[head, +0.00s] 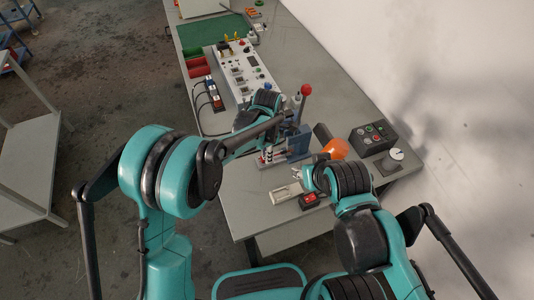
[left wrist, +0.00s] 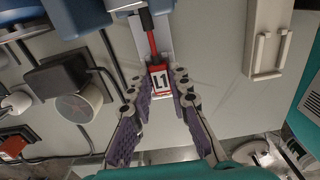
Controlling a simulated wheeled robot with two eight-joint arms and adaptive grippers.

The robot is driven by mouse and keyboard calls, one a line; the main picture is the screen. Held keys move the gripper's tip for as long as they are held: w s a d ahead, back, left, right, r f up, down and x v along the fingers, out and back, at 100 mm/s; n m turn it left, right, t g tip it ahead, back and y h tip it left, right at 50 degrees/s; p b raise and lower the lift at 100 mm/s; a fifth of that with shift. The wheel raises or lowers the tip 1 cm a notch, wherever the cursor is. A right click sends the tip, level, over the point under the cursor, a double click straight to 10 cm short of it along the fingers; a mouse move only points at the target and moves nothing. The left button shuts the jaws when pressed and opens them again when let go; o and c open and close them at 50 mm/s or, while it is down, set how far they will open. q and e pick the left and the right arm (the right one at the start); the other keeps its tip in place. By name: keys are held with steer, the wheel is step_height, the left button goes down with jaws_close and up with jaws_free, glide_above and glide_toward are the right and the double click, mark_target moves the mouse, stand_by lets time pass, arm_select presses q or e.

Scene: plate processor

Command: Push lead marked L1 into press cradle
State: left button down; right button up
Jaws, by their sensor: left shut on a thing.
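In the left wrist view, my left gripper (left wrist: 160,78) is shut on the lead marked L1 (left wrist: 161,86), a red piece with a white label between the purple-padded fingertips. A red length with a black end runs from it towards a pale metal part at the top; I cannot tell whether the lead touches the cradle. The blue-grey press (head: 298,142) with a red-knobbed lever stands beside my left gripper (head: 268,153) in the head view. The cradle itself is not clearly seen. My right gripper (head: 308,180) is mostly hidden by its arm; its jaws cannot be made out.
A pale box (head: 286,193) and a small red-and-black unit (head: 309,200) lie near the table's front. An orange dome (head: 336,148), a button box (head: 372,138) and a knob unit (head: 394,160) stand at right. A white control panel (head: 243,70) stands farther back.

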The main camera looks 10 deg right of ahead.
arm_select(q)
steer(key=c, duration=1.3)
jaws_free()
steer(key=shift+c, duration=0.2)
step_height(320, 180, up, 12)
steer(key=s+a+r+m+t, duration=0.2)
steer(key=s+a+r+m, duration=0.15)
steer(key=a, duration=0.45)
steer(key=s+a+r+m+t, duration=0.1)
steer(key=s+a+r+m, duration=0.15)
steer(key=a+m, duration=0.35)
steer(key=s+a+f+m+t, duration=0.3)
steer(key=s+a+m+t, duration=0.1)
steer(key=s+a+m, duration=0.6)
steer(key=a, duration=0.3)
steer(key=shift+s+a+m, duration=0.35)
